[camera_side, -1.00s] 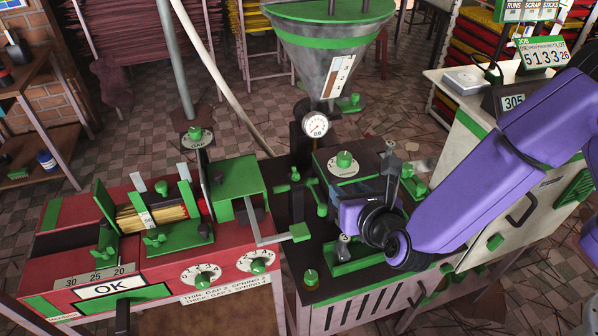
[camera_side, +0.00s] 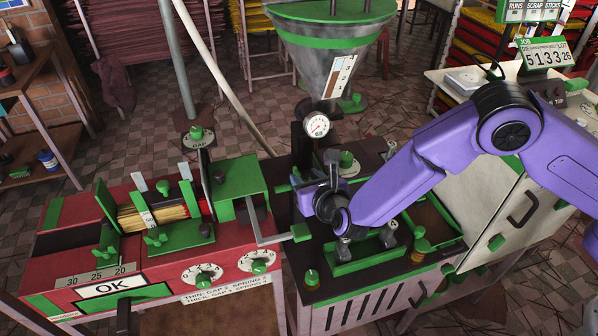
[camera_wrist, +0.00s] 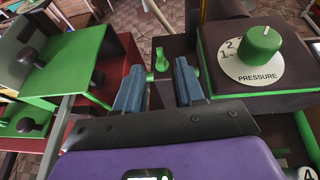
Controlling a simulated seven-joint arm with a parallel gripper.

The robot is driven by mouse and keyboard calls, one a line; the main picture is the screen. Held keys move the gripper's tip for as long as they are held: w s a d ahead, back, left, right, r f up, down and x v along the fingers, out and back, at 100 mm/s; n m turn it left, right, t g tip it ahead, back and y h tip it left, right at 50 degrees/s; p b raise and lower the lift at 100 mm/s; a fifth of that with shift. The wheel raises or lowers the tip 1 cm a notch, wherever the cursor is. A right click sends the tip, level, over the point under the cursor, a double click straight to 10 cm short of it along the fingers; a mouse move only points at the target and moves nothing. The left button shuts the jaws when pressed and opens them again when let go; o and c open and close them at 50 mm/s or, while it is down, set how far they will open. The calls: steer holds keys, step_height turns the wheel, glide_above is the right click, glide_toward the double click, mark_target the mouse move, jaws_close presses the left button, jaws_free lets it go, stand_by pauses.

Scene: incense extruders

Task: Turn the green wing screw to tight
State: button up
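The green wing screw (camera_wrist: 160,59) stands on a dark block in the wrist view, upright and small, ahead of and between my two blue fingers. My gripper (camera_wrist: 159,84) is open, with bare space between the fingers. Whether a finger touches the screw is not clear, but a gap shows on both sides. Other green wing screws (camera_side: 155,237) sit on the red machine at left.
A green hood (camera_side: 238,180) stands left of my gripper. The pressure dial (camera_wrist: 258,50) with its green knob is close on the right in the wrist view. The gauge (camera_side: 317,125) and hopper (camera_side: 331,55) rise above. A green tray (camera_side: 365,250) with posts lies in front.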

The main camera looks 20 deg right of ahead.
mark_target(297, 171)
steer(key=shift+x, duration=2.55)
steer(key=shift+a, duration=0.1)
jaws_close()
